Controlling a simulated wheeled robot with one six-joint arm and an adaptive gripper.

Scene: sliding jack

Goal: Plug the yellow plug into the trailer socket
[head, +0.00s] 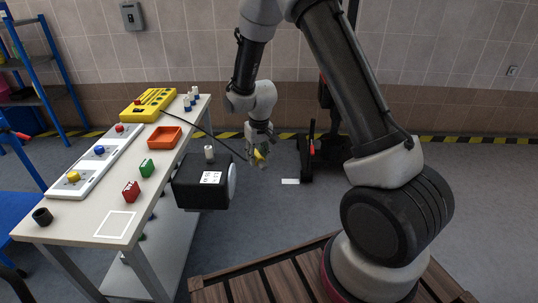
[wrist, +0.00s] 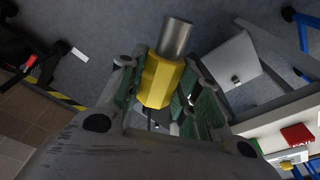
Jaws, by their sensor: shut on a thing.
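My gripper (head: 257,152) hangs in front of the table's right side, above the floor. It is shut on the yellow plug (wrist: 160,82), which sits between the green-padded fingers in the wrist view (wrist: 157,88). The plug's silver metal end sticks out beyond the fingertips. A bit of the yellow plug (head: 260,156) also shows in the head view. A thin black cable runs from the yellow unit (head: 150,104) on the table toward my gripper. I cannot identify the trailer socket with certainty; a black box (head: 187,194) with a white label and a pale round face stands left of the gripper.
The white table (head: 70,224) holds an orange tray (head: 163,137), a panel with coloured knobs, red and green blocks, and a black ring. A dark stand (head: 305,160) with a red part is right of the gripper. Open floor lies between it and the box.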

